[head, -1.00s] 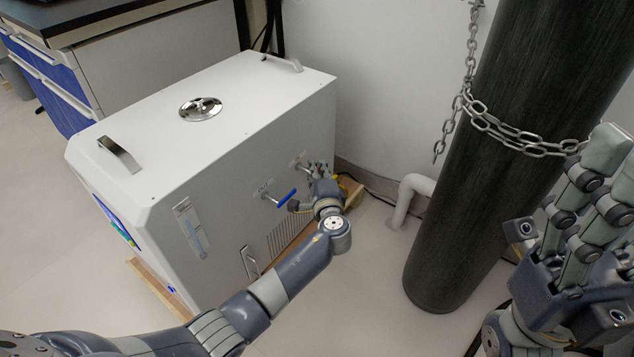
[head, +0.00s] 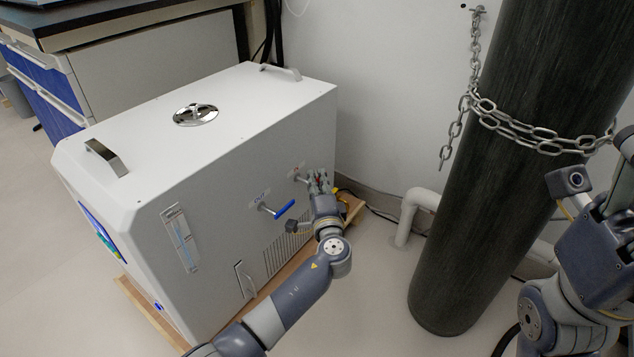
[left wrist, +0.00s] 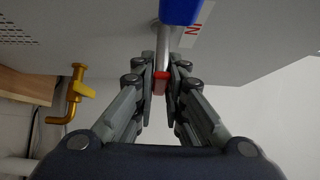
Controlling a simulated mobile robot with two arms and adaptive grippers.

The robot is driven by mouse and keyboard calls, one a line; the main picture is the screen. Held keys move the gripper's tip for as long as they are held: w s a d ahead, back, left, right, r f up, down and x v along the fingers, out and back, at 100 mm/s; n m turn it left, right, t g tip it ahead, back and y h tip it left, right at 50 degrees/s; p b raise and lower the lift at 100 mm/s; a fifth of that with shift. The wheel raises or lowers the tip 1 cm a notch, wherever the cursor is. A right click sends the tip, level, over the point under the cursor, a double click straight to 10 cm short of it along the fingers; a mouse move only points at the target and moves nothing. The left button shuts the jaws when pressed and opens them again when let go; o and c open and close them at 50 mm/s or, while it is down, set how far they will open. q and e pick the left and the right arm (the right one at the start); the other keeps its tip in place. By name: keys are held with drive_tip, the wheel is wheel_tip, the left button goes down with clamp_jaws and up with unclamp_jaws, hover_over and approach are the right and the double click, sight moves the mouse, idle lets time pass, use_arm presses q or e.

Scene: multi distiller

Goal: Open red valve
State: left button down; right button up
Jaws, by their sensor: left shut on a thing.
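My left gripper (head: 318,180) is at the side of the white distiller (head: 215,240), at the red valve near its far end. In the left wrist view the red valve handle (left wrist: 160,82) sits between the fingertips of the left gripper (left wrist: 161,75), which are shut on it. The metal valve stem shows beyond it, by a label with red letters. In the head view the fingers hide most of the red valve. My right gripper is partly cut off at the right edge, and its jaws cannot be judged.
A blue valve handle (head: 285,208) is close to the left gripper and also shows in the left wrist view (left wrist: 180,10). A yellow tap (left wrist: 76,95) is nearby. A dark gas cylinder (head: 470,220) with a chain (head: 530,140) stands right, beside a white pipe (head: 408,215).

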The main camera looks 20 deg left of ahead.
use_arm(q)
drive_tip(key=shift+a, duration=0.1)
drive_tip(key=c, duration=1.6)
unclamp_jaws()
drive_tip(key=shift+c, duration=0.2)
drive_tip(key=shift+s, duration=0.1)
drive_tip(key=v, duration=1.2)
